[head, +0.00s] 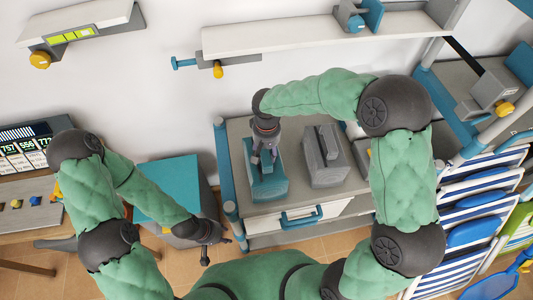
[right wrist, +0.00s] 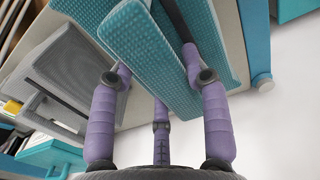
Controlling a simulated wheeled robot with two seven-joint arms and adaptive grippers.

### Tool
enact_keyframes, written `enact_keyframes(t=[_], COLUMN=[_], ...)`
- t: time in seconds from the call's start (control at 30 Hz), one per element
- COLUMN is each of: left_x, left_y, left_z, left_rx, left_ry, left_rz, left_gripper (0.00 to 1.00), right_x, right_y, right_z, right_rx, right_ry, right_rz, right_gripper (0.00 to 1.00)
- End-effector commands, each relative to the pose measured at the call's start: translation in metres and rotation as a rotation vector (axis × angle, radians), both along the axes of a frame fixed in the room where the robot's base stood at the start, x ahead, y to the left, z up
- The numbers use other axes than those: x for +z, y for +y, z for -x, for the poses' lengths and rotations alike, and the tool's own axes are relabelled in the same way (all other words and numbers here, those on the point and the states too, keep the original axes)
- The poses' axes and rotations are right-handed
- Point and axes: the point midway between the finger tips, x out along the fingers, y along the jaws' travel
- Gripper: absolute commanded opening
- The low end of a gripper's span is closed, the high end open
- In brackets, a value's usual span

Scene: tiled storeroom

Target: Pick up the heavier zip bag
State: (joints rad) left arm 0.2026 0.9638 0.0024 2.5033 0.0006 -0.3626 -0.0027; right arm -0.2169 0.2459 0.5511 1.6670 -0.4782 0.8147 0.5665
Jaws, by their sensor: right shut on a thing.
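A teal zip bag (head: 268,187) stands at the left of the grey cabinet top, and a grey zip bag (head: 327,172) stands to its right. My right gripper (head: 264,154) comes down from above and is shut on the upper part of the teal bag. In the right wrist view the purple fingers reach either side of the teal bag's (right wrist: 135,40) raised part, and the grey bag (right wrist: 70,70) is at the left, apart from them. I cannot tell whether the teal bag is clear of the surface. My left gripper (head: 218,246) is empty, low at the left, its fingers apart.
The cabinet (head: 235,135) has a teal drawer handle (head: 301,217) in front. A teal-topped box (head: 168,185) stands to the left, and a desk (head: 40,225) is farther left. Striped folding chairs (head: 475,205) stand at the right. A wall shelf (head: 300,30) hangs above the cabinet.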

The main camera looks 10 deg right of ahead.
Motion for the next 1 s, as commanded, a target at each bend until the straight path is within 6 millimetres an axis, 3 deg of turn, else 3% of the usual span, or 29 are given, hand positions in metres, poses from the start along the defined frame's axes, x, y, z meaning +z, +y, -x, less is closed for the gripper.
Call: enact_keyframes(t=[0.1, 0.47, 0.6, 1.0], left_x=[0.005, 0.013, 0.018, 0.025], left_y=[0.000, 0.000, 0.000, 0.000], left_z=[0.000, 0.000, 0.000, 0.000], left_rx=[0.000, 0.000, 0.000, 0.000], left_ry=[0.000, 0.000, 0.000, 0.000], left_rz=[0.000, 0.000, 0.000, 0.000], left_gripper=[0.40, 0.40, 0.40, 0.40], right_x=[0.017, 0.059, 0.080, 0.107], right_y=[0.000, 0.034, 0.055, 0.117], right_z=[-0.003, 0.009, 0.016, 0.037], right_rx=[-0.001, 0.002, 0.004, 0.002], right_ry=[-0.008, -0.009, -0.008, -0.005], right_rz=[-0.001, -0.003, -0.003, -0.003], right_gripper=[0.00, 0.00, 0.00, 0.00])
